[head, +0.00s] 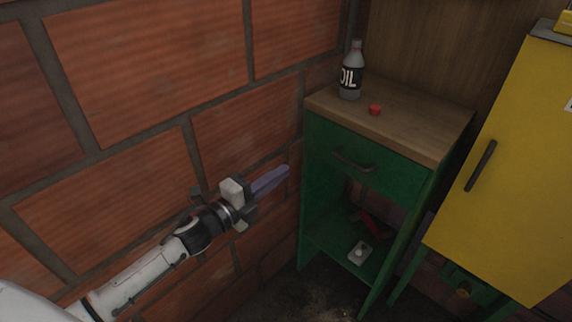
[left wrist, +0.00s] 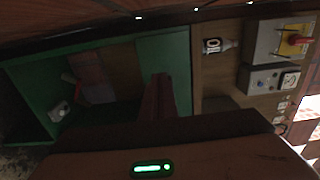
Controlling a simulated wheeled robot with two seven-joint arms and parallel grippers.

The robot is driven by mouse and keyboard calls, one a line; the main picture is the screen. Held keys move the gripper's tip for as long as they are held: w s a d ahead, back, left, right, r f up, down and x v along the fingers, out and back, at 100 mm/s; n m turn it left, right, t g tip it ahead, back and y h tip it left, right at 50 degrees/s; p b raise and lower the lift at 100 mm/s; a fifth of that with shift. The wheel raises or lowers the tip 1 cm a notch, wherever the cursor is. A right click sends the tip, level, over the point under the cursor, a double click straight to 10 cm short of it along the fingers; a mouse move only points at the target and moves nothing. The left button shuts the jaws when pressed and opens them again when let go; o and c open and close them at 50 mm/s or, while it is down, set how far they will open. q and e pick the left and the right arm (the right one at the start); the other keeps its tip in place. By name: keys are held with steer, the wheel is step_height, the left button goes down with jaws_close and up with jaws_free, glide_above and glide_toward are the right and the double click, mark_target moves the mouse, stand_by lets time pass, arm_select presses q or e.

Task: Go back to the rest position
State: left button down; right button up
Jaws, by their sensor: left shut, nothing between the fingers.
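My left gripper (head: 272,179) is in the middle of the head view, in front of the brick wall and left of the green cabinet. It is shut and empty, apart from the cabinet. In the left wrist view its closed fingers (left wrist: 160,97) point toward the cabinet. My right gripper is not in view.
A green cabinet (head: 385,174) with a wooden top holds an oil bottle (head: 350,75) and a red cap (head: 375,110). Its open shelf holds a small pale object (head: 360,253) and a red item (head: 372,224). A yellow cabinet (head: 510,165) stands at the right. A brick wall (head: 130,80) is close on the left.

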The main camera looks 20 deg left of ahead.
arm_select(q)
steer(key=s+d+f+n+g+y+p, duration=0.1)
steer(key=s+d+f+n+g, duration=0.1)
steer(key=s+f+n, duration=0.4)
steer(key=s+d+f+n+g+y, duration=0.1)
steer(key=s+d+f+n+g, duration=0.2)
steer(key=s, duration=0.9)
steer(key=s+d+f+n+g+y+p, duration=0.1)
steer(key=s+d+f+n+g, duration=0.2)
steer(key=s+f+n, duration=0.6)
steer(key=shift+s+d+f+n+p, duration=0.25)
steer(key=shift+d+f+n+p, duration=0.1)
steer(key=shift+d+n, duration=0.55)
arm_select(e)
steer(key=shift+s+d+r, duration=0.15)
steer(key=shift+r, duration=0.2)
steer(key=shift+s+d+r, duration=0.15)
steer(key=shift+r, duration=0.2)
arm_select(q)
steer(key=shift+d, duration=0.1)
